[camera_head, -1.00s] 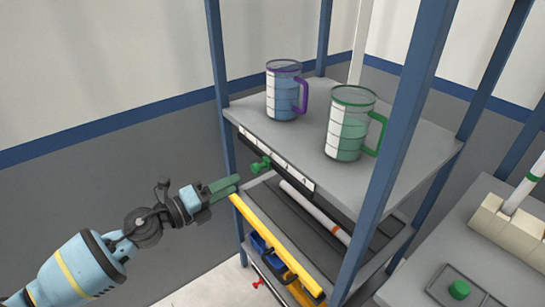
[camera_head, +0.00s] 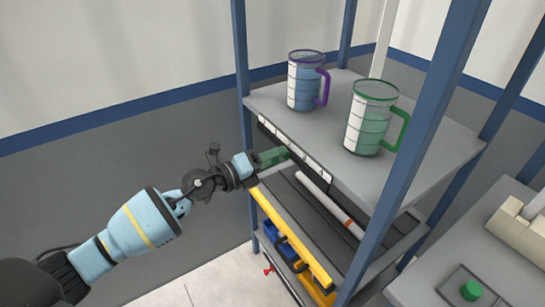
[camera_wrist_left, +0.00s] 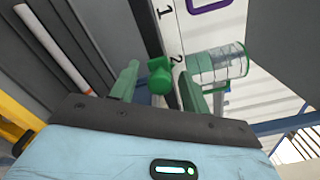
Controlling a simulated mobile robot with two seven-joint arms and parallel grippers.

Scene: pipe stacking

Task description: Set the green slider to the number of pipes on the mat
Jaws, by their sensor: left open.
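The green slider (camera_wrist_left: 160,75) is a knob on the dark rail at the front edge of the top shelf. It sits beside a white scale strip (camera_head: 312,164), near the printed 1 and 2 in the wrist view. My left gripper (camera_head: 275,156) is open at the rail; in the wrist view its green fingers lie on either side of the knob, and contact cannot be told. In the head view the fingers hide the knob. One white pipe (camera_head: 327,202) with an orange-red band shows on the dark mat (camera_head: 300,209) on the shelf below.
A purple-handled jug (camera_head: 305,82) and a green-handled jug (camera_head: 368,120) stand on the top shelf. A yellow bar (camera_head: 290,240) runs along the lower shelf front. Blue shelf posts frame the rack. A green button (camera_head: 471,290) is on the right table.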

